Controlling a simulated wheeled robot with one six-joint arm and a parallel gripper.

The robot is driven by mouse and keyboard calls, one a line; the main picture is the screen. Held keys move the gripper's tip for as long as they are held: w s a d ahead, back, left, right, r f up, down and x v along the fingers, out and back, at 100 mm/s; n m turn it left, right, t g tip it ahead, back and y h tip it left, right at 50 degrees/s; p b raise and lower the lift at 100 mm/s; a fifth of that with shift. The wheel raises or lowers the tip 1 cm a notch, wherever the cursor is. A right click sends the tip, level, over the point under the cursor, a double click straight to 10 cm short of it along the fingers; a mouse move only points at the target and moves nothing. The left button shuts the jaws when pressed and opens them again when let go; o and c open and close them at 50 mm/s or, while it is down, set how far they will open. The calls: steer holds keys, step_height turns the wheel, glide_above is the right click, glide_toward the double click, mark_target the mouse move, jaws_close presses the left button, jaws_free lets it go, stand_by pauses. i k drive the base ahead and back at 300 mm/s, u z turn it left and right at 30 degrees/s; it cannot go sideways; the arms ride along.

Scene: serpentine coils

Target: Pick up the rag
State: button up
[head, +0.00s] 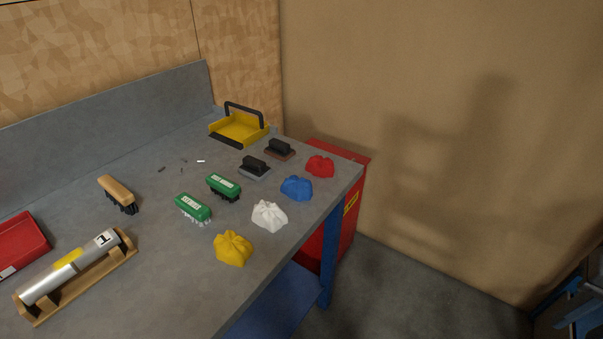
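Several crumpled rags lie in a row along the right edge of the grey workbench (150,240) in the head view. The yellow rag (233,249) is nearest, then the white rag (269,215), the blue rag (296,188) and the red rag (320,166) towards the far corner. They lie apart from each other, and nothing covers them. The task does not name a colour. My gripper is not in view.
Left of the rags are two green brushes (223,186) and two black-handled pads (255,167). A yellow dustpan-like tray (239,127) stands at the back. A wooden brush (117,193), a metal cylinder on a wooden cradle (78,267) and a red tray (22,243) are further left.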

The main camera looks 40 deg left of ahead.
mark_target(295, 188)
steer(key=u, duration=0.65)
steer(key=i, duration=0.9)
steer(key=u, duration=1.1)
steer(key=i, duration=0.3)
steer(key=u, duration=0.2)
